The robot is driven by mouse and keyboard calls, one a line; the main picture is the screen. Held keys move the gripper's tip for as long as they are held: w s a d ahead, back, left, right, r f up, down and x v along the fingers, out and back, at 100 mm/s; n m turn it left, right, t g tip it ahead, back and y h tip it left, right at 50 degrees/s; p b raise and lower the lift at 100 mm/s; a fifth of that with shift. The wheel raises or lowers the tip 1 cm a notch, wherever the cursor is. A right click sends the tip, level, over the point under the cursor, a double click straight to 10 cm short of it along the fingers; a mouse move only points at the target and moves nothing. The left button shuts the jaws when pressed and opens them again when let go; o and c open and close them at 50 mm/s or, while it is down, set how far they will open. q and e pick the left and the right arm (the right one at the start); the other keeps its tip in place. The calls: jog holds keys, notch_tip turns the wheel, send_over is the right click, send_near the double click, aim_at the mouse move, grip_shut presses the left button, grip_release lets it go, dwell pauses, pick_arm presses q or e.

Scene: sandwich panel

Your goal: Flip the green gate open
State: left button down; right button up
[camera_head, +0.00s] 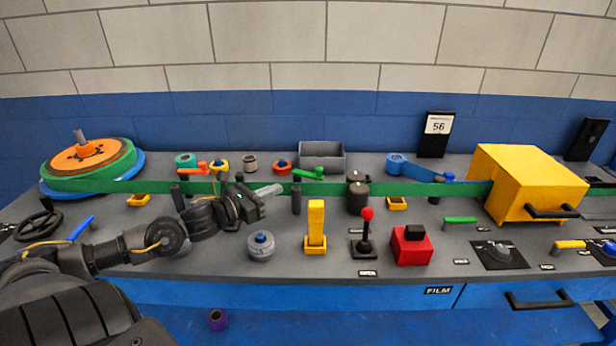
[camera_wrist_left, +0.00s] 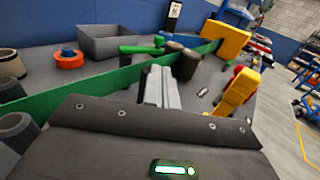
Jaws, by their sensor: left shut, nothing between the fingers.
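A green gate-like lever (camera_head: 308,174) with a round knob lies just behind the green film band (camera_head: 330,188), left of the dark rollers. In the left wrist view the green lever (camera_wrist_left: 138,49) lies beyond the band, ahead of my fingers. My left gripper (camera_head: 270,190) is shut and empty, its pale fingers pointing right, in front of the band and left of the lever. In the left wrist view the fingers of my left gripper (camera_wrist_left: 161,88) are together. They look apart from the lever. My right gripper is out of view.
A grey bin (camera_head: 322,156) stands behind the lever, and black rollers (camera_head: 358,196) stand to its right. A yellow upright lever (camera_head: 316,226), a red-knobbed joystick (camera_head: 367,232) and a red block (camera_head: 405,246) stand in front. A yellow box (camera_head: 525,180) is at the right.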

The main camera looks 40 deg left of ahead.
pick_arm(q)
jog(key=p, duration=0.3)
send_near(316, 172)
jog(key=x, duration=0.5)
jog(key=shift+x, duration=0.9)
jog(key=shift+r, duration=0.1)
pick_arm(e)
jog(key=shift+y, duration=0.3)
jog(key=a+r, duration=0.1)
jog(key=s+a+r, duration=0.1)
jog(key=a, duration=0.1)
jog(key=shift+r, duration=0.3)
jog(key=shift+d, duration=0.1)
